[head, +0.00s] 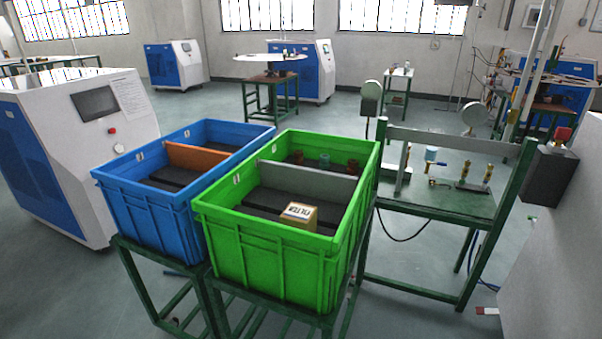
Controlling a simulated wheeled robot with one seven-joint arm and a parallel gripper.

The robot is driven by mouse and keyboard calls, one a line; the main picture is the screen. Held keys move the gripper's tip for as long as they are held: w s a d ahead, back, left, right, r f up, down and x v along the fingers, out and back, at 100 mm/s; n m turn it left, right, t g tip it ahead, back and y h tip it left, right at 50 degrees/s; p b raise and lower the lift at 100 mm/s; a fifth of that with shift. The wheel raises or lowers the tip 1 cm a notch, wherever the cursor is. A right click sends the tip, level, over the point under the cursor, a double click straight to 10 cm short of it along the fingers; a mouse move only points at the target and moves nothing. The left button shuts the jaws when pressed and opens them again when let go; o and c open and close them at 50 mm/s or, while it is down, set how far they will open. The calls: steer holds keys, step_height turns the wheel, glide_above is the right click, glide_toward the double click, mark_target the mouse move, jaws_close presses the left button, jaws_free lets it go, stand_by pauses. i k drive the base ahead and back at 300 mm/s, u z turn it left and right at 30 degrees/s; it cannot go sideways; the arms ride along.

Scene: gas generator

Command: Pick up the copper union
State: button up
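Small copper-brown fittings stand in the far compartment of the green crate (270,260). One copper-brown piece (353,166) is near the right wall, and another (298,157) is left of the middle. A teal piece (324,160) stands between them. They are too small to tell which one is the copper union, and their lower parts are hard to make out. My gripper is not in view.
A grey divider (306,182) splits the green crate; a yellow labelled box (299,216) is in its near compartment. The blue crate (150,212) with an orange divider (197,155) stands alongside, left. A green workbench (450,200) with fittings stands right.

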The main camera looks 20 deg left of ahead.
mark_target(352, 163)
steer(key=u, duration=1)
steer(key=i, duration=1)
steer(key=z, duration=0.05)
